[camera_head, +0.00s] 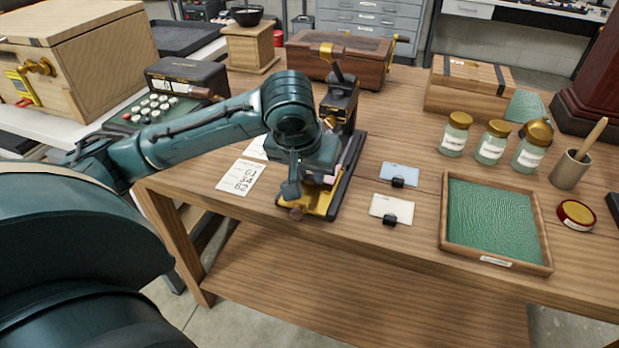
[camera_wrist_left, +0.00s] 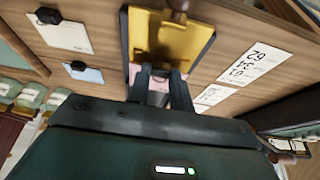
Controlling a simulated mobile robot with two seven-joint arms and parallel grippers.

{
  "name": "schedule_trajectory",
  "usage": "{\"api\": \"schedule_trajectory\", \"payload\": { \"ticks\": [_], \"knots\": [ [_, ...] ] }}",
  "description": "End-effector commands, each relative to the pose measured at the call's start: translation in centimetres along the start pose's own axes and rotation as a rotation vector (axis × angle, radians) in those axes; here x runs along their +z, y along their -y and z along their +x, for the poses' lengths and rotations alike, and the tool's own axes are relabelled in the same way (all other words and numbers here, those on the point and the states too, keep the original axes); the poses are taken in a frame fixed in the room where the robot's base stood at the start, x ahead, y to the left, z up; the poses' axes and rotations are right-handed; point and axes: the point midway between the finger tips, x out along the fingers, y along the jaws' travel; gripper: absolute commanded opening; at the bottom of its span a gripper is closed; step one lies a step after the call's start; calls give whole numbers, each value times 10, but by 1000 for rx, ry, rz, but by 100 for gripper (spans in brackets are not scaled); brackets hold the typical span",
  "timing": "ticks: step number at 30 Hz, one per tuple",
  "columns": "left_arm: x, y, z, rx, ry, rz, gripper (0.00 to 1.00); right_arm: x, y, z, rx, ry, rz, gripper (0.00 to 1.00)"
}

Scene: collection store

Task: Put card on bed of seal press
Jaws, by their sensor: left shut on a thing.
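The seal press (camera_head: 341,100) stands on the wooden table, dark with brass parts. Its yellow bed (camera_head: 322,204) faces the table's front edge and also shows in the left wrist view (camera_wrist_left: 165,40). My left gripper (camera_head: 293,186) is at the press, over the bed's area. In the left wrist view its two fingers (camera_wrist_left: 163,90) are shut on a pink card (camera_wrist_left: 158,92), at the near end of the yellow bed in that view. Whether the card touches the bed cannot be told. My arm and hand hide part of the press. My right gripper is not in view.
A blue card (camera_head: 400,172) and a cream card (camera_head: 391,208) with black clips lie right of the press. A green-lined tray (camera_head: 447,215) and several jars (camera_head: 455,137) stand further right. A numbered paper (camera_head: 240,177) lies left of the press.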

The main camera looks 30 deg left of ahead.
Motion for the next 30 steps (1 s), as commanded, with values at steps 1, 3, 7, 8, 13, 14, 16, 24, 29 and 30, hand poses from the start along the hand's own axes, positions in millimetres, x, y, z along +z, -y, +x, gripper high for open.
{"api": "schedule_trajectory", "payload": {
  "ticks": [1,3,7,8,13,14,16,24,29,30],
  "knots": [
    [4,1,9,-2,4,0,0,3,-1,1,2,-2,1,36],
    [6,1,13,-1,1,0,0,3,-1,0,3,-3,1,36],
    [5,0,12,-1,0,-1,0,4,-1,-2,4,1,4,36],
    [5,0,12,-1,0,-1,0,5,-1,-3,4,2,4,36],
    [6,0,14,-1,1,-1,0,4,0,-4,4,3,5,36],
    [6,0,14,-1,0,-1,24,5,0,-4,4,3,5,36],
    [6,0,14,-1,0,-1,30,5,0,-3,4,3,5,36],
    [4,0,12,-1,-2,-1,43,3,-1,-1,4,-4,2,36],
    [3,0,-12,2,-5,-1,43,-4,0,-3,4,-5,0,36],
    [3,0,-20,1,-4,-1,43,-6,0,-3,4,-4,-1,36]
  ]
}}
